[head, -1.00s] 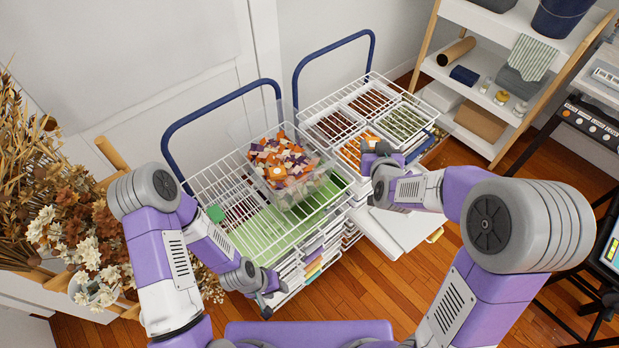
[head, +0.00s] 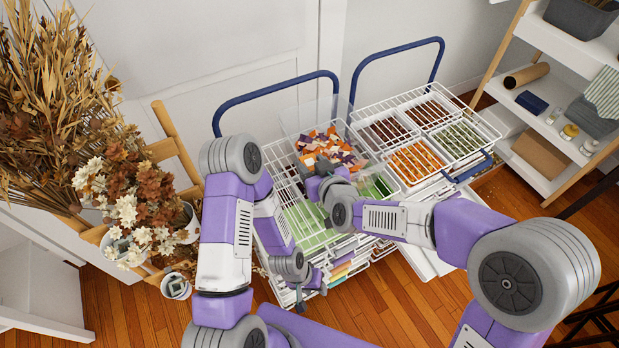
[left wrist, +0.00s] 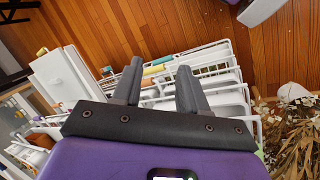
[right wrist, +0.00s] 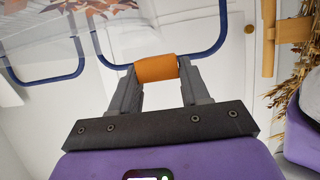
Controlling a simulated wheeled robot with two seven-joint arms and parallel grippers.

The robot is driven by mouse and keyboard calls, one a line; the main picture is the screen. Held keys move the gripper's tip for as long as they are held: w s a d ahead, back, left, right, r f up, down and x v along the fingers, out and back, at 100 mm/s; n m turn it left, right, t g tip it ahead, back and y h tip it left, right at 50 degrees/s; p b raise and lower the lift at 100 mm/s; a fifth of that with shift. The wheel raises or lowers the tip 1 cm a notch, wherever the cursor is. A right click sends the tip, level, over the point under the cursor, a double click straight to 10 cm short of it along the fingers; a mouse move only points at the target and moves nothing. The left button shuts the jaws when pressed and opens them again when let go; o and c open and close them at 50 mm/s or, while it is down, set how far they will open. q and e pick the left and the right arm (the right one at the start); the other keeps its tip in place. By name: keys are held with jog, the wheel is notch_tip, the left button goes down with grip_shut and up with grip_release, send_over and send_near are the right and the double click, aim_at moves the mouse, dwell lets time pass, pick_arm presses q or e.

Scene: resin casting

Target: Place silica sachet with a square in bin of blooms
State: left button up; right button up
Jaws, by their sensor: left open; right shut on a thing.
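My right gripper (head: 318,182) is at the front of a clear bin (head: 362,150) of orange, purple and white pieces. It is shut on an orange sachet-like piece (right wrist: 157,68), seen in the right wrist view; no square mark can be made out. The head view hides that piece. My left gripper (head: 308,292) is open and empty, low at the front of the left wire trolley; its jaws also show in the left wrist view (left wrist: 157,88). Brown and cream blooms (head: 130,190) stand at the left, with white pots (head: 187,226) among them.
The left wire trolley (head: 276,160) has a blue handle. The right trolley holds red-brown, orange (head: 416,161) and green (head: 458,141) filled trays. A small white pot (head: 175,288) sits low left. A wooden shelf (head: 545,165) stands right. Floor shows in front.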

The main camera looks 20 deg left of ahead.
jog(key=s+a+f+n, duration=0.1)
jog(key=s+a, duration=0.1)
jog(key=a, duration=0.1)
jog(key=b, duration=0.3)
send_over(299, 213)
jog(key=shift+g+y, duration=0.4)
notch_tip(299, 213, down, 12)
jog(key=shift+r, duration=0.1)
jog(key=shift+w+f+b, duration=0.1)
jog(key=shift+f+b, duration=0.3)
jog(key=shift+f, duration=2.15)
jog(key=shift+f+b, duration=0.25)
jog(key=shift+b, duration=0.05)
jog(key=o, duration=0.7)
jog(key=shift+o, duration=0.2)
jog(key=shift+r, duration=0.1)
jog(key=shift+r, duration=0.1)
